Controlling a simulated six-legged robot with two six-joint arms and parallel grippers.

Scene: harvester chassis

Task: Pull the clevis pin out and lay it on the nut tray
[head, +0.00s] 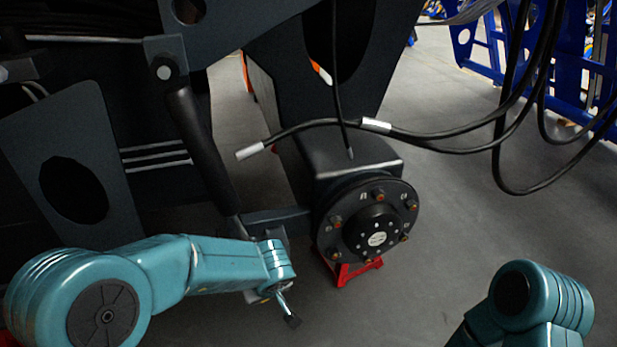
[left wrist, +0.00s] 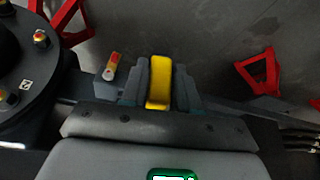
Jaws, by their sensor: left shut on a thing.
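My left gripper (left wrist: 161,72) shows in the left wrist view, its two grey fingers on either side of a yellow piece. It is shut on this piece, which appears to be the grip of the clevis pin (left wrist: 159,90). The pin's shank is hidden, so I cannot tell how far in it sits. In the head view my left arm reaches in beside the lower end of a dark strut, and its fingers are hard to make out there. My right gripper is out of view; only part of that arm shows at lower right. No nut tray is in view.
A black wheel hub (head: 366,226) with orange-capped nuts stands close to the right of my left arm. A red stand (head: 352,272) is under it. Black hoses (head: 440,136) hang across the middle and right. Open grey floor (head: 470,225) lies right of the hub.

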